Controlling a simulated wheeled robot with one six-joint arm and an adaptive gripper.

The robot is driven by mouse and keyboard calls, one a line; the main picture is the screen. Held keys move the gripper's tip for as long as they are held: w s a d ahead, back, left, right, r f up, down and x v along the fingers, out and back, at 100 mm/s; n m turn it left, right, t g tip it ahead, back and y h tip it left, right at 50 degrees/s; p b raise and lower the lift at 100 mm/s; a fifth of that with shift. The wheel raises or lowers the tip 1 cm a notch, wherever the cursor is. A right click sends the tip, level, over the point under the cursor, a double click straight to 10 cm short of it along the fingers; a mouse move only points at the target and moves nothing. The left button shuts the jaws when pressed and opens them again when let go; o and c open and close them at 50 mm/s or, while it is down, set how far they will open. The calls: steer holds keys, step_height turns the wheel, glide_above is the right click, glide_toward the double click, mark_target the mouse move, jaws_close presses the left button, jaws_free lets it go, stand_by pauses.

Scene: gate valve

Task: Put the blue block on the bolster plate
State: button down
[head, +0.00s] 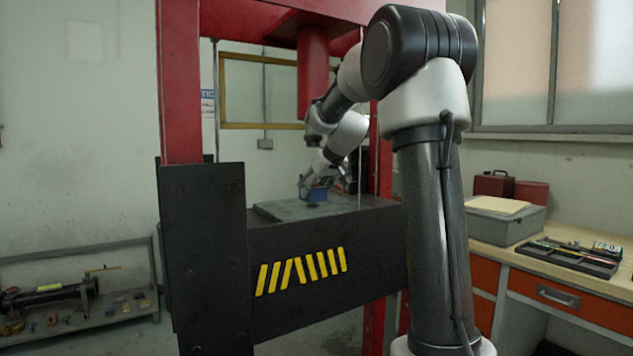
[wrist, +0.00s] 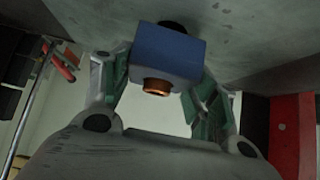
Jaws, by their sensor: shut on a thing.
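The blue block (head: 316,194) is at the top of the dark press bed in the head view, low over or on the grey bolster plate (head: 275,209); I cannot tell if it touches. My gripper (head: 312,187) reaches in from above, tilted, and is shut on the block. In the wrist view the blue block (wrist: 168,52) sits between the two green-padded fingers of my gripper (wrist: 155,85). The plate's grey surface (wrist: 250,30) fills the top of that view, close to the block.
Red press columns (head: 180,90) frame the bed, and a red ram (head: 312,70) hangs above it. A bench (head: 485,228) with a grey box (head: 505,222) and a tool tray (head: 570,258) stands at right. A low shelf (head: 110,310) with loose parts stands at left.

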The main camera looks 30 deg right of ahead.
steer(key=shift+f, duration=0.55)
steer(key=shift+c, duration=2.2)
jaws_free()
steer(key=shift+f, duration=0.25)
